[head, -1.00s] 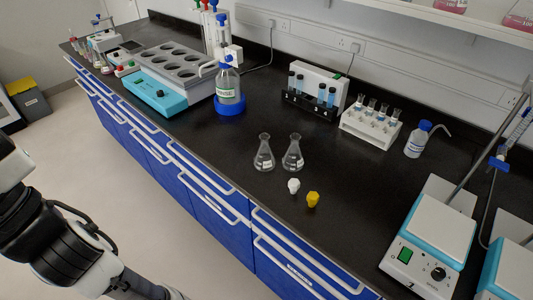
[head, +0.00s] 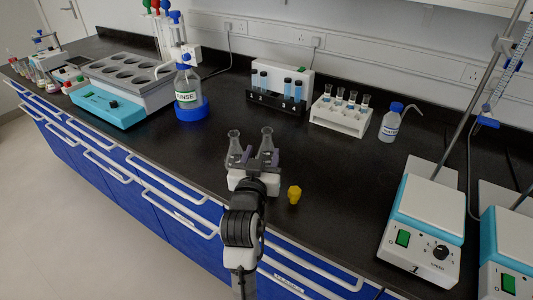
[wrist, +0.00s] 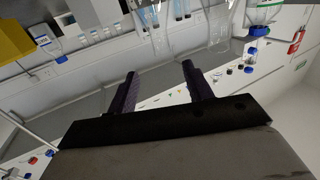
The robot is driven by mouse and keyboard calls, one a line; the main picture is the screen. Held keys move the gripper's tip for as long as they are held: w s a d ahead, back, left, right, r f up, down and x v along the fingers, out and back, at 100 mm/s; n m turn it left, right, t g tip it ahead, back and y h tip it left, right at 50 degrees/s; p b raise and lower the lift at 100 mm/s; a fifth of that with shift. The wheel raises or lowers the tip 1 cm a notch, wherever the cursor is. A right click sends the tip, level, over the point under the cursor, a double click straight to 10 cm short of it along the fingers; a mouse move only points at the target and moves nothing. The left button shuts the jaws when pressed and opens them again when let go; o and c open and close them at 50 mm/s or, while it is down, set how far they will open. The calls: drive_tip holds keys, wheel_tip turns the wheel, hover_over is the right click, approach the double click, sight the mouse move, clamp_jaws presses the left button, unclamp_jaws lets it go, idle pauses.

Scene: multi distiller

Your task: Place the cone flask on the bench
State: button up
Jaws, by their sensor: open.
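Two clear cone flasks stand upright side by side on the black bench (head: 330,165), a left flask (head: 234,140) and a right flask (head: 267,138). My gripper (head: 255,155) is open, in front of them in the head view, with its fingers overlapping their lower parts. I cannot tell whether it touches either flask. In the wrist view my gripper (wrist: 158,80) shows two dark fingers apart with nothing clearly held between them. That view is tilted, with clear glass shapes near its top. A yellow stopper (head: 294,194) stands right of my gripper.
A dark tube rack (head: 277,98), a white rack (head: 340,117) and a wash bottle (head: 390,122) are behind. A hotplate stirrer (head: 425,230) is at right. Bench between is clear.

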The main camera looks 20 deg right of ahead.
sight(266, 134)
drive_tip(key=p+x, duration=0.1)
drive_tip(key=x, duration=0.4)
drive_tip(key=p+x, duration=0.2)
drive_tip(key=x, duration=0.2)
drive_tip(key=shift+w, duration=0.4)
drive_tip(key=shift+w+d+f, duration=0.1)
drive_tip(key=shift+w+d, duration=0.05)
drive_tip(key=shift+w, duration=0.1)
drive_tip(key=shift+c, duration=0.3)
clamp_jaws()
